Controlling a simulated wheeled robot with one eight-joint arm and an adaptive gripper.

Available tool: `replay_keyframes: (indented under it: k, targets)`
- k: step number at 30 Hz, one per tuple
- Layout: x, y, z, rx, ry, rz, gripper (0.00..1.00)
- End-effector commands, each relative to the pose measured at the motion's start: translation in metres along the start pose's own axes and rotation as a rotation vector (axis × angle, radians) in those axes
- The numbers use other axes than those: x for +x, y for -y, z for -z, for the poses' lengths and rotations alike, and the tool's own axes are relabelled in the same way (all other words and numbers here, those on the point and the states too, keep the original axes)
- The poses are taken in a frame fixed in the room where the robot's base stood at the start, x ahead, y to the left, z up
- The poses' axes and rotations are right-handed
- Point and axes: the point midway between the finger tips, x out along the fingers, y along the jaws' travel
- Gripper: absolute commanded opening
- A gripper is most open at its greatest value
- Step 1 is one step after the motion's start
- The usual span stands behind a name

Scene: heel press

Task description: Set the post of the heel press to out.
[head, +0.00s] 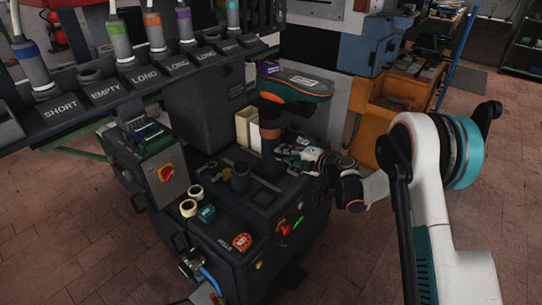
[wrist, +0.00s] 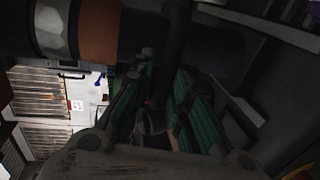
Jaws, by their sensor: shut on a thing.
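The heel press is a dark machine with a teal and orange head (head: 297,86) on top of an upright dark post (head: 269,138) with a copper-coloured band. In the wrist view, the banded post (wrist: 98,30) lies across the upper left. My gripper (head: 287,152) is at the right side of the post, low over the press table. In the wrist view, its green-sided fingers (wrist: 160,105) are shut on a thin dark bar (wrist: 175,45) that runs up between them beside the post. The bar's lower end and where it joins the press are hidden or too dark to tell.
A labelled rack (head: 150,75) of bottle-shaped tools stands at upper left. An orange cabinet (head: 385,115) stands behind.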

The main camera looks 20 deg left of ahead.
Motion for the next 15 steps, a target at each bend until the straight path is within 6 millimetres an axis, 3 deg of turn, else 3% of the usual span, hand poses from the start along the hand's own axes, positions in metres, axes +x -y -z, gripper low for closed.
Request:
replay_keyframes:
  k: [6, 15]
  targets:
    - [-0.033, 0.012, 0.002, -0.008, -0.006, 0.009, 0.00]
    - [-0.051, 0.016, 0.003, -0.009, -0.009, 0.008, 0.00]
